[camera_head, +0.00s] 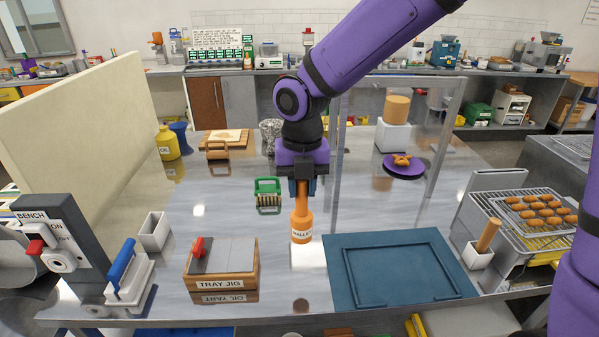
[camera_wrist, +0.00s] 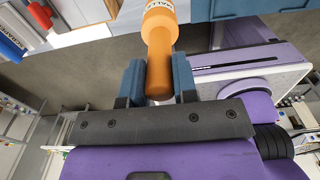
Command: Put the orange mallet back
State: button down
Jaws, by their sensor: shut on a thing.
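The orange mallet (camera_head: 302,222) hangs head down from my gripper (camera_head: 302,186), with a white label on its head. My gripper is shut on its handle. The mallet is upright over the shiny bench, left of the blue tray mat; I cannot tell whether its head touches the bench. In the wrist view the handle (camera_wrist: 159,70) stands between the two blue fingers of my gripper (camera_wrist: 158,80), and the labelled head is cut off at the top edge.
A wooden tray jig (camera_head: 222,273) stands left of the mallet, and a blue mat (camera_head: 430,240) lies right. A green-handled tool (camera_head: 267,187) is close behind. A clear panel (camera_head: 338,150) rises behind right. A white holder (camera_head: 478,255) with a wooden handle stands by the pastry rack (camera_head: 500,228).

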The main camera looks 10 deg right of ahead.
aim_at(301, 234)
dwell(0.4)
jog(key=shift+f, duration=6.9)
jog(key=c, duration=0.8)
grip_release()
